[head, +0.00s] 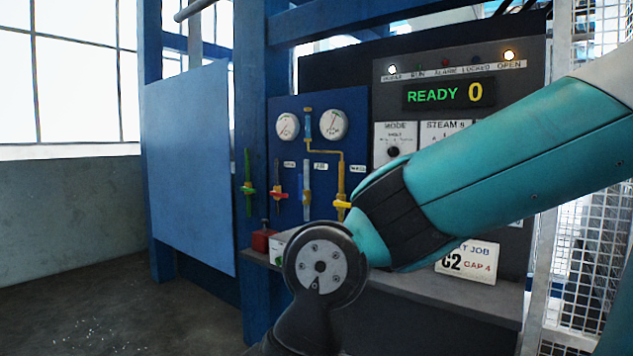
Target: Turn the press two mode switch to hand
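The press control panel (520,95) stands at the right with a display (448,95) reading "READY 0". Below the display, at its left, is a white plate (396,132) labelled "MODE" with a small dark knob (393,151), the mode switch. The knob's pointing direction and the smaller lettering are too small to read. My teal arm crosses in front of the panel from the right and hides its lower part. I see no press number. My gripper is out of view, below the dark wrist joint at the bottom.
A blue board with two gauges (333,123) and several coloured valves (341,204) stands left of the panel. A red box (263,240) and a "C2 GAP 4" job card (468,265) are on the grey ledge (430,299). White mesh fencing (577,255) bounds the right.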

